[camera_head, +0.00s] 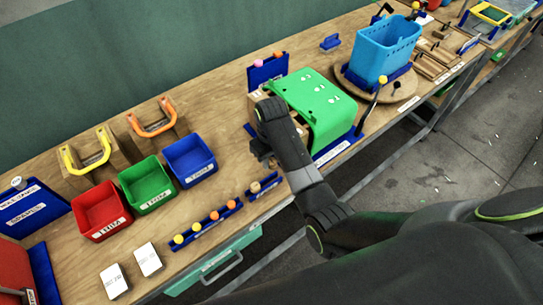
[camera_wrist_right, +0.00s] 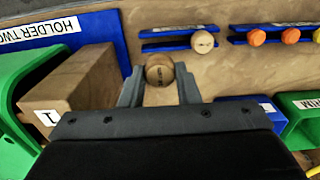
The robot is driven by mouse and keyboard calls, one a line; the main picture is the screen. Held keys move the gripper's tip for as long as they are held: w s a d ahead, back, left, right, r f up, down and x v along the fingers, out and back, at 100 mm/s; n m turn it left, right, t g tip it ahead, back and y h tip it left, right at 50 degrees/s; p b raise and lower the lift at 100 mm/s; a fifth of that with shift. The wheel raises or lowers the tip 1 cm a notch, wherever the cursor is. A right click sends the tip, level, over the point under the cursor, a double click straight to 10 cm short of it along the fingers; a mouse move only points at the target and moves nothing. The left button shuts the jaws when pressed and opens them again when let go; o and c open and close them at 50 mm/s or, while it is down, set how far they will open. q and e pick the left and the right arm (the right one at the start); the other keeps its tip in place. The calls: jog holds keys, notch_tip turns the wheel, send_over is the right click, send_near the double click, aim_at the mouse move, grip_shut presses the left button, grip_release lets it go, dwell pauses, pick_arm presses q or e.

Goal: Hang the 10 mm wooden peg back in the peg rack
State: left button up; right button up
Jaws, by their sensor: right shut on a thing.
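My right gripper (camera_head: 262,155) is over the bench between the blue bin and the green cover. In the right wrist view its fingers (camera_wrist_right: 160,90) are shut on a round wooden peg (camera_wrist_right: 160,70), whose end face has dark lettering too small to read. A short blue rack (camera_head: 268,184) lies near the bench's front edge, just ahead of the gripper; it also shows in the wrist view (camera_wrist_right: 170,45). Another wooden peg (camera_wrist_right: 203,42) stands at one end of it, and the rest looks empty. The held peg is apart from the rack. My left gripper is not in view.
A longer blue rack (camera_head: 194,236) holds several yellow and orange pegs. Red (camera_head: 100,212), green (camera_head: 148,185) and blue (camera_head: 190,160) bins stand left of the gripper. A green cover (camera_head: 315,100) stands close on the right, beside a wooden block (camera_wrist_right: 75,95).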

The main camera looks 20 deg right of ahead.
jog(key=shift+d+f+b, duration=0.1)
jog(key=shift+f+b, duration=0.8)
jog(key=shift+f, duration=2.95)
jog(key=o, duration=0.9)
